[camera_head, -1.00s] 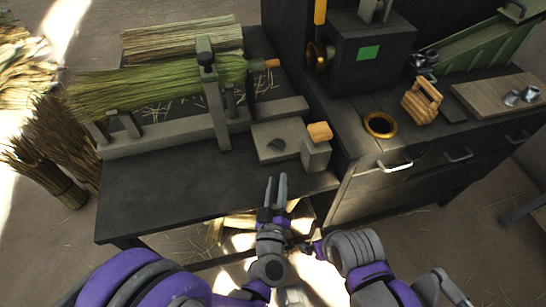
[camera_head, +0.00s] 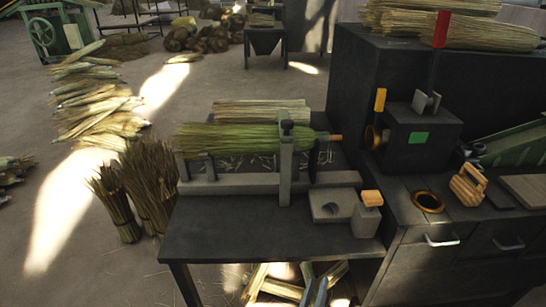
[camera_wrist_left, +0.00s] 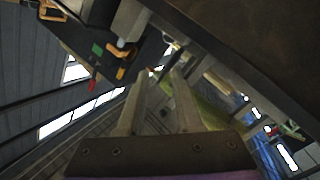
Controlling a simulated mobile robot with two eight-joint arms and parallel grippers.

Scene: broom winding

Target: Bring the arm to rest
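My left gripper (camera_head: 315,290) shows only at the bottom edge of the head view, in front of the dark bench. Its two fingers point upward. In the left wrist view the fingers of my left gripper (camera_wrist_left: 158,100) stand apart with nothing held between them, so it is open and empty. The rest of my left arm is out of the head view. My right arm and right gripper are not in view.
The dark bench (camera_head: 225,235) holds a green broom bundle (camera_head: 230,138) in a grey clamp (camera_head: 286,165). A drawer cabinet (camera_head: 440,260) adjoins it on the right. Straw bundles (camera_head: 285,290) lie below the bench. The bench's front top is clear.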

